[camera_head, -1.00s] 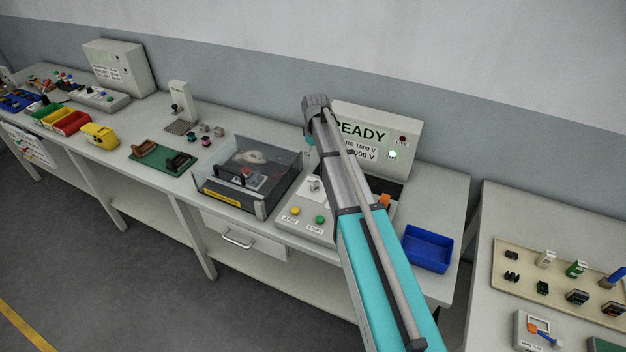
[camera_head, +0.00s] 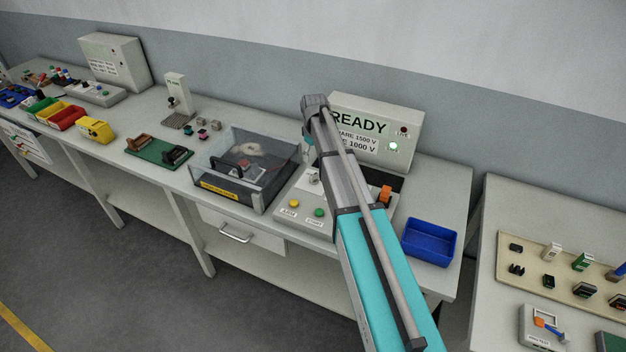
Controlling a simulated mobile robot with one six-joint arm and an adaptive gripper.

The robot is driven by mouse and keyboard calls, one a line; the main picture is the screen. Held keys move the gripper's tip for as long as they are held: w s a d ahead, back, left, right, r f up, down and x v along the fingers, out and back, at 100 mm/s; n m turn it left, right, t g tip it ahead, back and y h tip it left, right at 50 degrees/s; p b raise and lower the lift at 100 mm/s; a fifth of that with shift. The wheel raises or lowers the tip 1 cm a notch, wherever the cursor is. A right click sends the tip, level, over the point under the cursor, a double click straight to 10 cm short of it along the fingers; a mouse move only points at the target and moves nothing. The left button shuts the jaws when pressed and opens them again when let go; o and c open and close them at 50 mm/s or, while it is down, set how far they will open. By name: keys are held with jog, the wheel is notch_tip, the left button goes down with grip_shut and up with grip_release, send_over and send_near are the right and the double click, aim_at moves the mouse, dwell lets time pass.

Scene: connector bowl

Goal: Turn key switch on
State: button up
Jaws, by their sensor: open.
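The grey control box (camera_head: 291,222) stands on the middle bench, with a yellow button (camera_head: 294,203) marked ARM and a green button (camera_head: 319,212) marked START on its sloped front. A small silver part (camera_head: 314,176) shows at the upper part of this box, beside my arm. It may be the key switch, but it is too small to tell its position. My arm crosses in front of the box's right part and hides it.
A display panel (camera_head: 385,155) behind reads READY, with a lit green lamp (camera_head: 393,146). A clear-lidded case (camera_head: 228,188) stands left of the box. An orange part (camera_head: 385,193) and a blue bin (camera_head: 430,243) are to the right. A gap separates the right bench (camera_head: 490,270).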

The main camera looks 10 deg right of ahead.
aim_at(314, 175)
jog(key=shift+f+b, duration=4.65)
jog(key=shift+f, duration=0.35)
jog(key=c, duration=1.1)
